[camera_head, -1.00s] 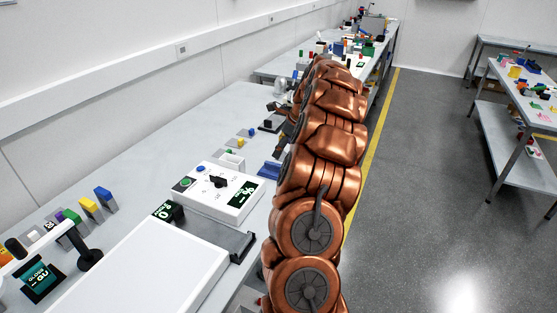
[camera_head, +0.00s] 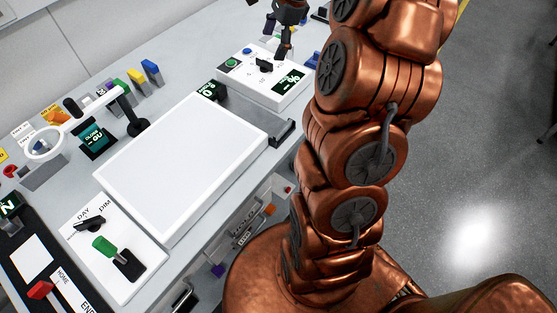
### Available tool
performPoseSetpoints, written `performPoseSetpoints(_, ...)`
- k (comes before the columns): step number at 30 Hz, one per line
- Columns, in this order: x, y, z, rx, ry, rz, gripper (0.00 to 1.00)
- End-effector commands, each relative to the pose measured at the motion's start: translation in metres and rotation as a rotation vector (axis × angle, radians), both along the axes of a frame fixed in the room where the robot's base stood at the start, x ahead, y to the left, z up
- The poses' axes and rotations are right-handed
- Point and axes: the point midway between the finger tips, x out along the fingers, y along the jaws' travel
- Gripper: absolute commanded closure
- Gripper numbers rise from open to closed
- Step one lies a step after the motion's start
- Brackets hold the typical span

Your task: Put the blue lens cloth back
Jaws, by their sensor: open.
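My gripper (camera_head: 278,32) shows at the top of the view, dark, with its fingers pointing down above the far part of the bench, by the white dial box. It is open and I see nothing between its fingers. A blue item (camera_head: 313,60) lies on the bench just right of the dial box, partly hidden by my arm. I cannot tell whether it is the blue lens cloth. A blue-topped block (camera_head: 151,68) stands in a row with yellow and green ones at the back left.
The white dial box (camera_head: 265,78) stands below my gripper. A large white light panel (camera_head: 185,165) fills the middle bench. A ring magnifier (camera_head: 45,143) on a black stand is at left, with a DAY/DIM switch box (camera_head: 112,245) in front. Open drawers show below the bench edge.

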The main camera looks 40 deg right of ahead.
Motion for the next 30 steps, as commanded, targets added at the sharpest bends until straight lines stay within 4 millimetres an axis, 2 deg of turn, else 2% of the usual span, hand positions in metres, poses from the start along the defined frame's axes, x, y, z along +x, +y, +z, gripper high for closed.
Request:
performPoseSetpoints(1,-0.007,0.025,0.006,-0.02,-0.007,0.097,0.09)
performPoseSetpoints(6,-0.042,0.095,0.01,-0.08,-0.009,0.434,0.09)
performPoseSetpoints(11,-0.085,0.147,0.011,-0.135,-0.013,0.738,0.09)
performPoseSetpoints(15,-0.129,0.182,0.006,-0.174,-0.01,0.995,0.09)
performPoseSetpoints(21,-0.198,0.214,-0.007,-0.214,0.003,1.347,0.09)
performPoseSetpoints(27,-0.264,0.227,-0.025,-0.232,0.02,1.661,0.09)
performPoseSetpoints(30,-0.288,0.228,-0.032,-0.236,0.024,1.774,0.09)
